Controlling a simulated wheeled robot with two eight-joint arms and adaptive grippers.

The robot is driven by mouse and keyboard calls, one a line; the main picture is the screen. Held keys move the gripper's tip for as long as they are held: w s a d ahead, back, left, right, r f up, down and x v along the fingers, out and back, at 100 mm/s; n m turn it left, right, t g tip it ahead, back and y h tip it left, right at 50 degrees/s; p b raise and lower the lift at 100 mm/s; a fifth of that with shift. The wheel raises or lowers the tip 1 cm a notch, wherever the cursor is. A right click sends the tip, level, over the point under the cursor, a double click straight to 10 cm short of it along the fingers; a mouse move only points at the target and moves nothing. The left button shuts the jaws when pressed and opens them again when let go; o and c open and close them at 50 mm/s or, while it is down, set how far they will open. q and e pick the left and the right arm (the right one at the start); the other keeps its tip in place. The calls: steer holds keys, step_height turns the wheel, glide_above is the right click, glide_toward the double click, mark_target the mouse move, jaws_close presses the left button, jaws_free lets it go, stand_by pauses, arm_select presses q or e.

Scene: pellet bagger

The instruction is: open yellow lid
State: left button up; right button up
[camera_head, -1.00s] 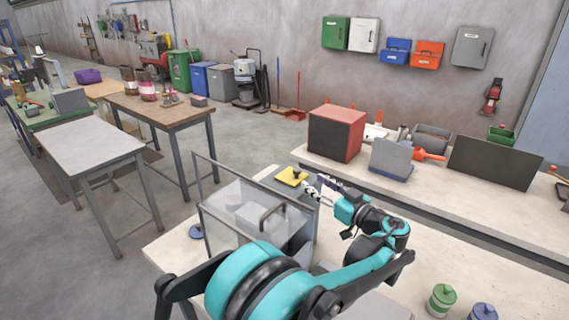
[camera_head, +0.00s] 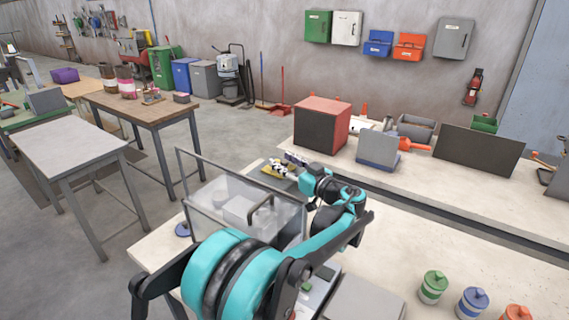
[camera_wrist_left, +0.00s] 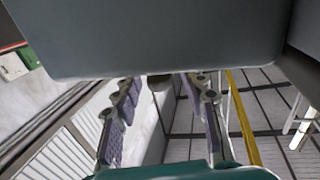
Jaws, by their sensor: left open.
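The yellow lid (camera_head: 270,171) shows in the head view as small yellow patches on the grey top beyond the clear-walled box. Most of it, including its dark knob, is hidden behind my left gripper (camera_head: 287,165). The gripper is at the lid with its fingers apart; I cannot tell whether they touch it. In the left wrist view the two purple-padded fingers (camera_wrist_left: 163,130) are spread, with nothing clearly between them. My right gripper is not in view.
The clear-walled box (camera_head: 240,210) with a dark handle (camera_head: 258,212) stands beside my left arm. A red box (camera_head: 322,125) and a grey panel (camera_head: 478,155) stand on the back bench. Green (camera_head: 433,287) and blue (camera_head: 472,302) lidded jars stand at lower right.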

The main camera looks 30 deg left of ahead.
arm_select(q)
jaws_close()
steer(key=d+p, duration=0.1)
steer(key=d, duration=0.6)
steer(key=shift+s+d, duration=0.2)
steer(key=shift+s, duration=0.1)
jaws_free()
steer(key=v, duration=1.2)
